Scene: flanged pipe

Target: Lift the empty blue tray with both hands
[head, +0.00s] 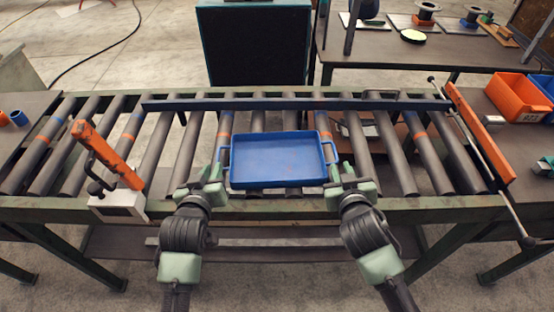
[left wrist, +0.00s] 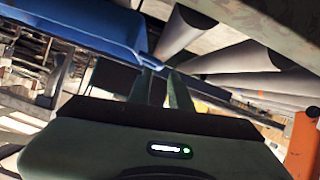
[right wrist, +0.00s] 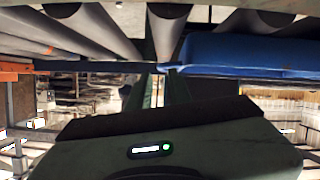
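The blue tray (head: 278,160) lies level on the conveyor rollers, and no load shows inside it. The tray edge shows beyond the fingertips in the left wrist view (left wrist: 95,22) and the right wrist view (right wrist: 245,52). Contact with the handles cannot be made out.
A dark blue rail (head: 270,104) runs behind the tray. Orange (head: 518,97) and blue bins stand at far right. The space above the tray is clear.

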